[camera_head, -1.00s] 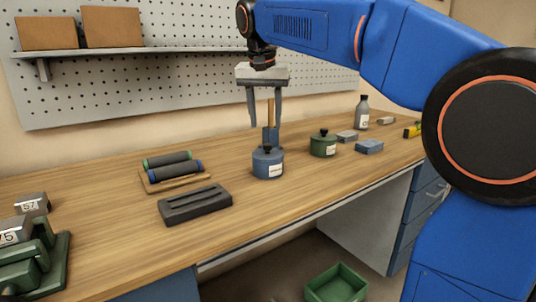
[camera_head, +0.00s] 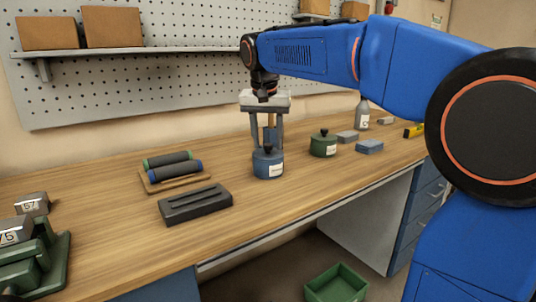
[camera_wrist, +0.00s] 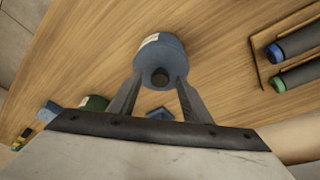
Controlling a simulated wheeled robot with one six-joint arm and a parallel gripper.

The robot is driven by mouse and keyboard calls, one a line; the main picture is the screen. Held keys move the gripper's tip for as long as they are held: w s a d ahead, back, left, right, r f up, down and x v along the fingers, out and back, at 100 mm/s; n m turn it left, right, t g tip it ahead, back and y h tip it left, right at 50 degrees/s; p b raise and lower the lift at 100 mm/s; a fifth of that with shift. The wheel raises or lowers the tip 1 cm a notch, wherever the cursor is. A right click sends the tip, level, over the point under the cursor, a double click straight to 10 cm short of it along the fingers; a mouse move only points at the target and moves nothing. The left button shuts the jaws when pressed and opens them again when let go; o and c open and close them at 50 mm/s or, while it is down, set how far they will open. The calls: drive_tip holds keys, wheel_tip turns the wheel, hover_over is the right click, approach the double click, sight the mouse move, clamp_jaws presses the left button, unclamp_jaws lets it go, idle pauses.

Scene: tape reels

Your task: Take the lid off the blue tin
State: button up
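The blue tin (camera_head: 268,169) stands upright on the workbench, with its lid on and a dark knob on top of the lid. My gripper (camera_head: 268,146) points down just above the tin, its fingers apart on either side of the knob. In the wrist view the blue tin (camera_wrist: 160,48) with its white label lies ahead of the fingertips, and the dark knob (camera_wrist: 160,78) shows between the open fingers of my gripper (camera_wrist: 160,82). The fingers do not appear to touch the knob.
A green tin (camera_head: 323,146) stands just right of the blue tin. A dark slotted block (camera_head: 195,205) lies to its left, with two rollers on a wooden tray (camera_head: 182,184) behind. Blue-grey blocks (camera_head: 369,146) and a grey bottle (camera_head: 362,117) are farther right.

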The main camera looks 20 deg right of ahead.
clamp_jaws()
